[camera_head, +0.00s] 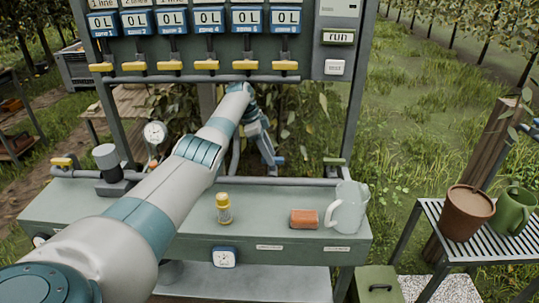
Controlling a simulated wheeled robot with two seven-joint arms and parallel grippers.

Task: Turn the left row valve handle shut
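A yellow valve handle (62,162) sits at the left end of the pipe along the back of the bench. A similar small handle (335,162) sits at the right end. A row of yellow valve handles (168,66) lies crosswise under the meters on the panel. My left arm reaches from the lower left across the bench. My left gripper (270,158) points down behind the bench's middle, well right of the left-end handle and below the panel's row. Its fingers are small and partly hidden, so their opening is unclear. My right gripper is not in view.
A round gauge (154,132) stands at the back left.

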